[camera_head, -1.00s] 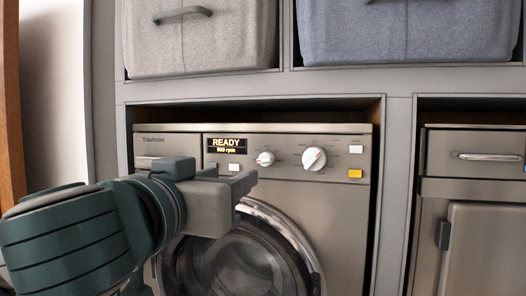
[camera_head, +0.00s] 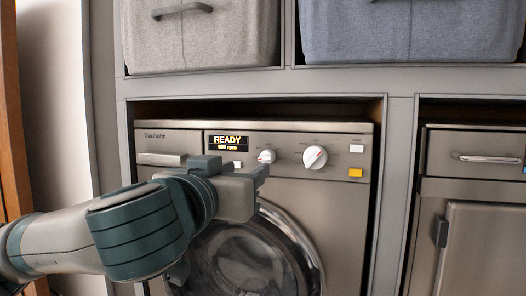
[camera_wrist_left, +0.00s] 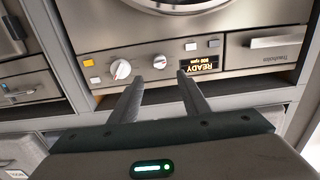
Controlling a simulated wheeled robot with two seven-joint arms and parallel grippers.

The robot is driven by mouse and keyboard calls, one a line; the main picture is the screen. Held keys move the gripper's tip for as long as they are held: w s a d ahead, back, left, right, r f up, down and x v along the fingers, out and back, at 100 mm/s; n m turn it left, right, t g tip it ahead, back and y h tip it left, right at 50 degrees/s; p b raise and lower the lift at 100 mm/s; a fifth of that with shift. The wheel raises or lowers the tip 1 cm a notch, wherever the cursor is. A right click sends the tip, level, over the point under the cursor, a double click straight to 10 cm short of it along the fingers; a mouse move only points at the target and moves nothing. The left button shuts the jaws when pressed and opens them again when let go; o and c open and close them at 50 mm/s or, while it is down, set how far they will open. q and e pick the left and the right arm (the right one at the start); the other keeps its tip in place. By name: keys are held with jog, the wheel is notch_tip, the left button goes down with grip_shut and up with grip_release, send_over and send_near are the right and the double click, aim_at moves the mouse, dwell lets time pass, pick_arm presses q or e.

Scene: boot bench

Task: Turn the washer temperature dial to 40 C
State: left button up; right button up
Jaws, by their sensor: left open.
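The washer (camera_head: 345,215) has a front panel with a small white dial (camera_head: 267,156) and a larger white dial (camera_head: 315,157) to its right. The larger dial has a red mark on its face. Lettering around both dials is too small to read. My left gripper (camera_head: 258,171) is open and empty, just below and in front of the small dial. The left wrist view is upside down; there the fingers straddle the small dial (camera_wrist_left: 159,62) in the picture, apparently short of it. The larger dial (camera_wrist_left: 121,69) lies outside the fingers. My right gripper is not seen.
The display (camera_head: 228,143) reads READY, 800 rpm. A white button (camera_head: 356,149) and a yellow button (camera_head: 355,172) sit right of the dials. The round door (camera_head: 250,262) is below. Fabric bins (camera_head: 200,40) stand on the shelf above; a cabinet (camera_head: 480,240) is at right.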

aim_at(264, 159)
pick_arm(q)
jog(key=p+x, duration=0.5)
jog(key=x, duration=0.5)
jog(key=shift+r, duration=0.1)
jog(key=shift+w+d+p, duration=0.25)
jog(key=shift+w+p, duration=0.05)
jog(key=shift+w, duration=0.35)
jog(key=c, duration=1)
jog(key=shift+c, duration=0.2)
